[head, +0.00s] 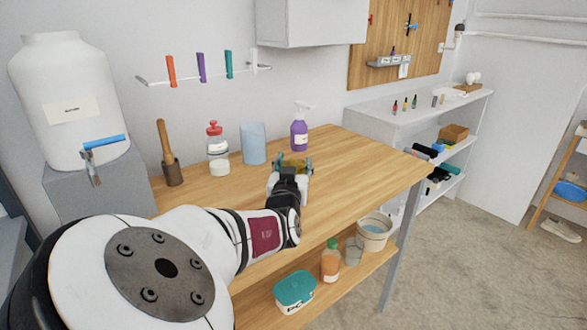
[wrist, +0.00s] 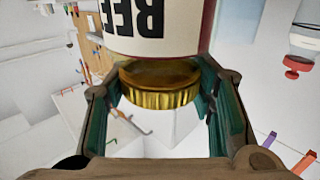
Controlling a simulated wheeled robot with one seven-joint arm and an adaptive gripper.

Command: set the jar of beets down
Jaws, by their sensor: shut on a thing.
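The jar of beets (wrist: 160,45) fills the top middle of the wrist view, with a white label reading "BEE" upside down and a ribbed gold lid (wrist: 160,97). My gripper (wrist: 155,75) has its green-padded fingers closed on the jar from both sides near the lid. In the head view my gripper (head: 291,166) is over the wooden workbench (head: 350,165), with a bit of gold (head: 293,160) between its fingers. My gripper and wrist hide most of the jar there. I cannot tell whether its base touches the bench top.
The bench top is clear to the right. A bucket (head: 375,235) sits on the lower shelf.

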